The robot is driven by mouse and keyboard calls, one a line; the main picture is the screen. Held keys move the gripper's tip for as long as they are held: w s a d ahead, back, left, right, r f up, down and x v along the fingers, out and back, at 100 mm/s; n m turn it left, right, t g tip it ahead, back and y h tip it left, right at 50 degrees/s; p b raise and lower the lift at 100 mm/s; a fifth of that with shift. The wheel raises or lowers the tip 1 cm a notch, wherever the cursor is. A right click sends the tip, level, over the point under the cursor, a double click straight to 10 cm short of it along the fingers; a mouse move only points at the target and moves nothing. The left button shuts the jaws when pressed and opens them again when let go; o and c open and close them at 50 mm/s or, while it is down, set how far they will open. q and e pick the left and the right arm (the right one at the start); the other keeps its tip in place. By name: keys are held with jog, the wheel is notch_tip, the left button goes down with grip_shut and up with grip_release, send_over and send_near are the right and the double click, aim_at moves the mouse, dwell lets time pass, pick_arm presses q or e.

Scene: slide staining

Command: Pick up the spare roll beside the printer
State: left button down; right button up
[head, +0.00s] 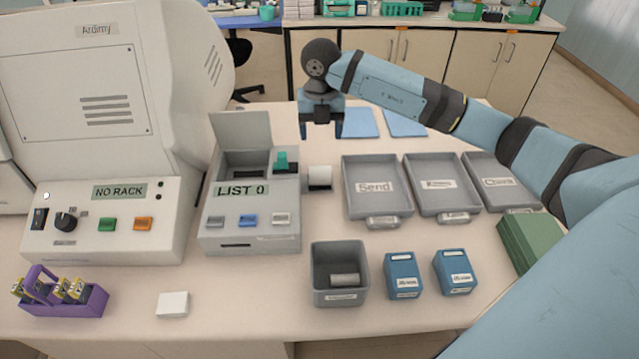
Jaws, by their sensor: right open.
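The printer (250,217) is a pale box with its lid raised, a "LIST 0" display, a row of buttons and a green part at its upper right. The spare roll (320,179) is a small white cylinder on the bench, just right of the printer. My right gripper (321,132) points down with its two dark fingers apart and nothing between them. It appears above and behind the roll in the head view, apart from it; its exact height is hard to tell. My left gripper is out of view.
Grey trays, one labelled "Send" (376,205), stand right of the roll. A grey bin (340,299) holding a grey cylinder stands in front. Blue boxes (404,287), a purple rack (85,302) and a large analyser (95,150) are around. Blue sheets (360,123) lie behind.

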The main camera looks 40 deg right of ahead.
aim_at(320, 171)
notch_tip(320, 171, down, 8)
jog(key=shift+f+p, duration=0.1)
jog(key=shift+p, duration=0.6)
jog(key=shift+w+f, duration=0.1)
jog(key=shift+f, duration=0.35)
notch_tip(320, 171, down, 5)
jog(key=shift+f+p, duration=0.1)
jog(key=shift+p, duration=0.7)
jog(key=c, duration=0.5)
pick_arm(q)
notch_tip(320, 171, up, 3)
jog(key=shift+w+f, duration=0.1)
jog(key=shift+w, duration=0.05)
pick_arm(e)
jog(key=shift+c, duration=0.4)
jog(key=shift+w, duration=0.1)
